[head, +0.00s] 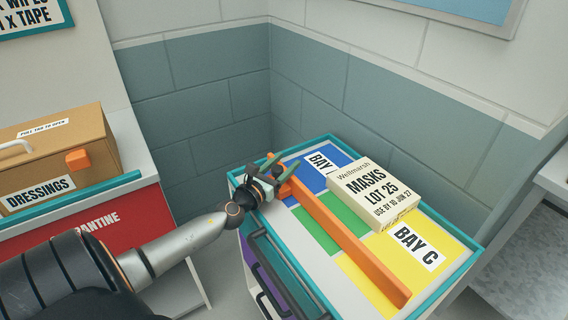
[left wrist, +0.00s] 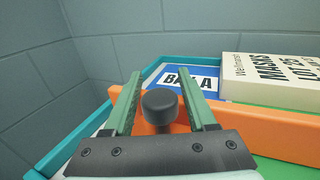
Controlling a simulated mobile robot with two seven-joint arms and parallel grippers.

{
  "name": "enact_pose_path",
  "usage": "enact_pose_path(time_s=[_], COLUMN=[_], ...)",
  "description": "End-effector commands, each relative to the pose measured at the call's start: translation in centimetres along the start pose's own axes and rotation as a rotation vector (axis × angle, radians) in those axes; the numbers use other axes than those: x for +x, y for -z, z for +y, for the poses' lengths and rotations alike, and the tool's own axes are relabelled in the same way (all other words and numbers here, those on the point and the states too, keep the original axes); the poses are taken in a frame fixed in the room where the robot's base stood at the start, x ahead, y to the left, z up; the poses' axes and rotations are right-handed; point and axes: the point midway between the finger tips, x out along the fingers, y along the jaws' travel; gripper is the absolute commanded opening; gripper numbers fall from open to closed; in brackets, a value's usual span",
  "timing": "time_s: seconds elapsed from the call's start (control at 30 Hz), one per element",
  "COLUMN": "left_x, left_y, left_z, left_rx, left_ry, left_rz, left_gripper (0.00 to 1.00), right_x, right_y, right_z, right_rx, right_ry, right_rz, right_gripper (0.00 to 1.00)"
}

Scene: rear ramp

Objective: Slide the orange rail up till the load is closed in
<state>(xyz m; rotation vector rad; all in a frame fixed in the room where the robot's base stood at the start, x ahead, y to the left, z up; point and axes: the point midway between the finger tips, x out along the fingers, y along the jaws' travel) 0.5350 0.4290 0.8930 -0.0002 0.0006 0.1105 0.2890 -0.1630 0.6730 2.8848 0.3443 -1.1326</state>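The orange rail (head: 350,241) lies across the top of a teal-rimmed cart (head: 465,262), over blue, green and yellow bays. The load, a cream Wellmarsh masks box (head: 375,192), lies on the far side of the rail, with a strip of bare bay between them. My left gripper (head: 276,168) is at the rail's far left end. In the left wrist view its green fingers (left wrist: 160,74) stand on either side of a dark round knob (left wrist: 160,105) on the rail, with visible gaps. It looks open. My right gripper is in no view.
A cardboard dressings box (head: 60,150) with an orange tab stands on a red and white unit at the left. Tiled walls (head: 200,95) close in behind the cart. Dark handles (head: 285,275) line the cart's near side. A grey-topped bench (head: 530,240) stands at the right.

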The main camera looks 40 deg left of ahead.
Motion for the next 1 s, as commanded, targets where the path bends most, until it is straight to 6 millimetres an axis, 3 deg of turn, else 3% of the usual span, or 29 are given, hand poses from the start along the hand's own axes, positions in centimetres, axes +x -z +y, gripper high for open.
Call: enact_pose_path(time_s=[0.03,0.5,1.0], left_x=[-0.01,-0.02,-0.03], left_y=[0.0,0.0,0.0], left_z=[0.0,-0.01,-0.03], left_rx=[0.0,0.0,0.0], left_ry=[0.0,0.0,0.001], left_rz=[0.0,0.0,0.0], left_gripper=[0.5,0.0,0.0], right_x=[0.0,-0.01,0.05], right_y=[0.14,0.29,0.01], right_z=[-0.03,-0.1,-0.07], right_rx=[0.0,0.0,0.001], right_ry=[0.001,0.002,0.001], right_rz=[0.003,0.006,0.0], right_gripper=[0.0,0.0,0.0])
